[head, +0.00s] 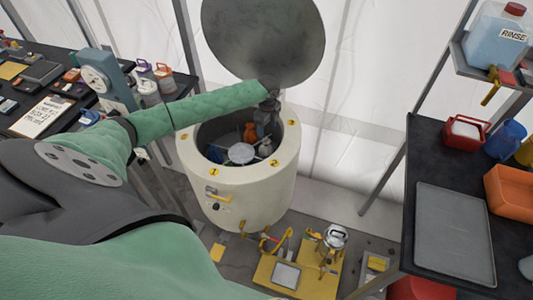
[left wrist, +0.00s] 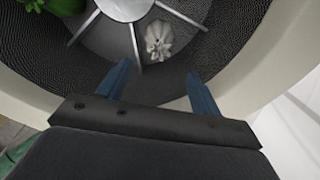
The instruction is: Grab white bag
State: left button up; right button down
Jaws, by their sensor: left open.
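The white bag (left wrist: 159,40) shows in the left wrist view as a small pale bundle with a pleated, gathered top. It lies in one compartment of the round drum (head: 238,190), beside a divider spoke. My left gripper (left wrist: 158,75) is open and empty, reaching down into the drum's mouth. Its two blue fingers point toward the bag, one to either side in the picture, with the bag ahead of the tips and apart from them. In the head view the left gripper (head: 267,124) is at the drum's far right inside. My right gripper is not in view.
A white hub (head: 241,153) with spokes divides the drum. An orange thing (head: 250,132) and a green thing (head: 215,153) lie in other compartments. The round lid (head: 262,40) stands raised behind. A dark table (head: 440,165) is at right, yellow equipment (head: 315,275) in front.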

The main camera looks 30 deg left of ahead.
pick_arm(q)
jog(key=b, duration=0.4)
send_over(266, 146)
jog(key=w, duration=0.1)
notch_tip(266, 146, down, 4)
jog(key=shift+f, duration=0.45)
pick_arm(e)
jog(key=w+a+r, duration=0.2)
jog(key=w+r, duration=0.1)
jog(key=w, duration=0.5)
pick_arm(q)
notch_tip(266, 146, down, 2)
jog(key=shift+p, duration=0.7)
jog(key=shift+f, duration=0.3)
jog(key=f+p, duration=0.3)
jog(key=f, duration=0.1)
jog(key=shift+a, duration=0.25)
jog(key=shift+f, duration=0.5)
jog(key=c, duration=0.9)
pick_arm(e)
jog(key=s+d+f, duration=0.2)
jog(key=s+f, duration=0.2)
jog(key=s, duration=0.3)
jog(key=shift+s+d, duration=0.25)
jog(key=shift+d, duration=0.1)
